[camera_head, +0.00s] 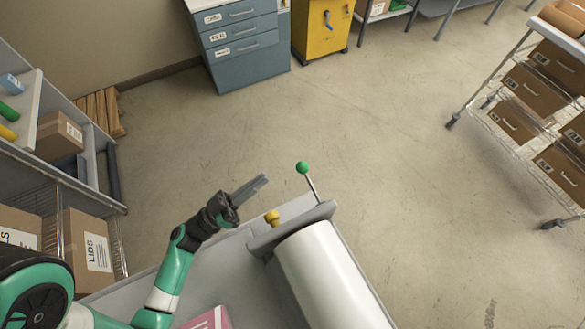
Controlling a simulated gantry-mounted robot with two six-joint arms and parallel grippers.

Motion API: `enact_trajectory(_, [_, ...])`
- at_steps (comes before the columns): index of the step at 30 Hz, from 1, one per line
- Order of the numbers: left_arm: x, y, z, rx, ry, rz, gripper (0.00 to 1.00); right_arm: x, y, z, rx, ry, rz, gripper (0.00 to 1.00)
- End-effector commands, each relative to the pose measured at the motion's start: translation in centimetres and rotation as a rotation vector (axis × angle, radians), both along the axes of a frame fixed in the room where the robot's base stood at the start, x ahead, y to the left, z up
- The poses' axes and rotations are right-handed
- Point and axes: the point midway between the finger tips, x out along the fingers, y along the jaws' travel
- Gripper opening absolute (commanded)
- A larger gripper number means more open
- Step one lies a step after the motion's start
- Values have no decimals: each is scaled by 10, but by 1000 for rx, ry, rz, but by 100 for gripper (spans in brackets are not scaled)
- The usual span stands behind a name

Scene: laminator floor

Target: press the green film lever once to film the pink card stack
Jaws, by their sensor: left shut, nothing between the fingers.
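The green film lever (303,168) is a green ball on a thin metal rod. It rises from the end plate of the laminator (326,272), next to a large white film roll. My left gripper (264,179) is shut and empty. In the picture it lies just left of the green ball, with a gap between them. The pink card stack (212,319) shows only in part at the bottom edge, on the grey table. My right gripper is out of view.
A yellow knob (272,217) sits on the laminator beside the lever. The grey table (205,268) lies under my left arm. Shelves with boxes stand at the left, a wire cart (500,125) with boxes at the right. The floor beyond the lever is clear.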

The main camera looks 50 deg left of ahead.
Motion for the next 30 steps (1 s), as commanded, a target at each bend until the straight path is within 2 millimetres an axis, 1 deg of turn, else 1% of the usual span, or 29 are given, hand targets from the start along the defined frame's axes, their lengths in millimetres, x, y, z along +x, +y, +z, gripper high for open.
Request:
enact_trajectory(9, [1,1,3,2,-3,2,0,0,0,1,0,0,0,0])
enact_trajectory(13, [9,0,7,4,-5,-1,0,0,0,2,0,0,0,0])
enact_trajectory(17, [28,-3,15,5,-7,-6,0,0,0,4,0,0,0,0])
enact_trajectory(27, [96,-8,43,4,-9,-3,0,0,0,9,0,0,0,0])
enact_trajectory(28, [95,-9,28,2,-3,-2,0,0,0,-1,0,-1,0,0])
enact_trajectory(30, [94,-11,15,2,-1,0,0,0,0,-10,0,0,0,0])
